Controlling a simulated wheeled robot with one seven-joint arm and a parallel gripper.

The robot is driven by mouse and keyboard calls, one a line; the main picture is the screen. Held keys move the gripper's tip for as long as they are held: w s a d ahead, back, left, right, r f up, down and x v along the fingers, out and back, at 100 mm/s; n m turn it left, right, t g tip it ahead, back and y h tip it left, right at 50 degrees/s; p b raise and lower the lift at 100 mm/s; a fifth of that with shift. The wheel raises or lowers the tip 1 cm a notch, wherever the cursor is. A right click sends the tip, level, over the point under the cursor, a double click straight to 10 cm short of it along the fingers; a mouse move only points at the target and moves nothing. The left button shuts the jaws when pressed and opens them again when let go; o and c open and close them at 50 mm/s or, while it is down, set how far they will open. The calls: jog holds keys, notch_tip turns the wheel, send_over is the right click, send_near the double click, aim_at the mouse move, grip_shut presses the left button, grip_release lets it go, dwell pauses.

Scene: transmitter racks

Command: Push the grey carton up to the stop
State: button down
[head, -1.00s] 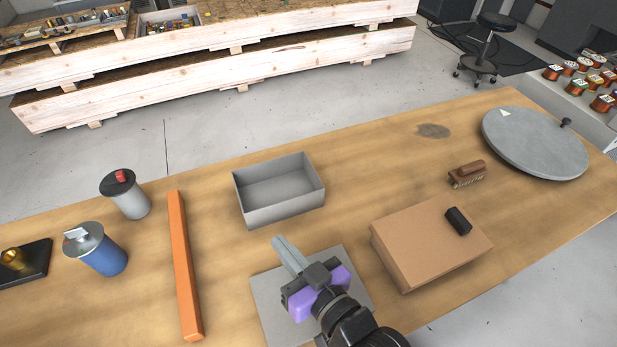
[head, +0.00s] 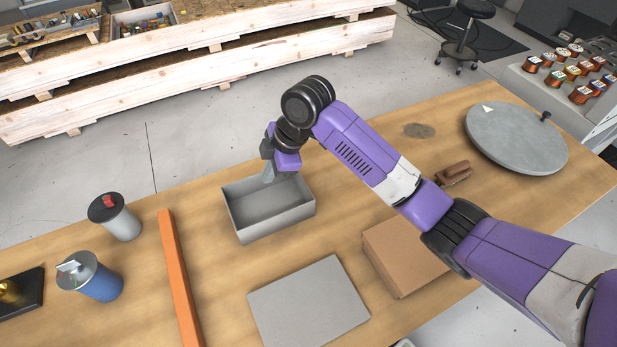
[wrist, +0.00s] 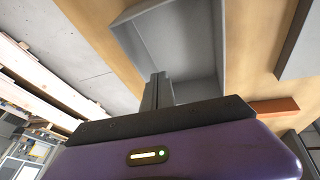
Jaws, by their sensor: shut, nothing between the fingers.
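The grey carton (head: 277,222) is an open-topped box standing on the wooden table in the middle of the head view. A long orange bar (head: 179,280), which looks like the stop, lies to its left with bare table between them. My gripper (head: 269,177) is shut and empty, pointing down at the carton's far side. In the wrist view the closed fingers (wrist: 157,90) show against the carton's open inside (wrist: 185,45). I cannot tell whether they touch a wall or how deep they reach.
A flat grey plate (head: 308,305) lies in front of the carton. A brown box (head: 400,262) is partly hidden under my arm. A brush (head: 455,172) and a round grey disc (head: 515,138) are at the right. Two canisters (head: 120,222) (head: 97,283) stand left of the bar.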

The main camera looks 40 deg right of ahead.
jog(key=s+d+r+n+g+h, duration=0.1)
jog(key=s+d+r+g, duration=0.1)
jog(key=d, duration=0.4)
jog(key=s+d+r+n+g+h, duration=0.1)
jog(key=s+d+h, duration=0.1)
jog(key=d, duration=0.4)
jog(key=f, duration=0.3)
jog(key=f+p, duration=0.1)
jog(key=f, duration=0.2)
jog(key=d+f+p, duration=0.1)
jog(key=f, duration=0.2)
jog(key=shift+s+f, duration=0.25)
jog(key=shift+f, duration=0.15)
jog(key=a, duration=0.1)
jog(key=a+p, duration=0.1)
jog(key=a, duration=0.1)
jog(key=shift+w+a, duration=0.15)
jog(key=shift+w, duration=0.2)
jog(key=shift+w+a, duration=0.1)
jog(key=shift+a, duration=0.25)
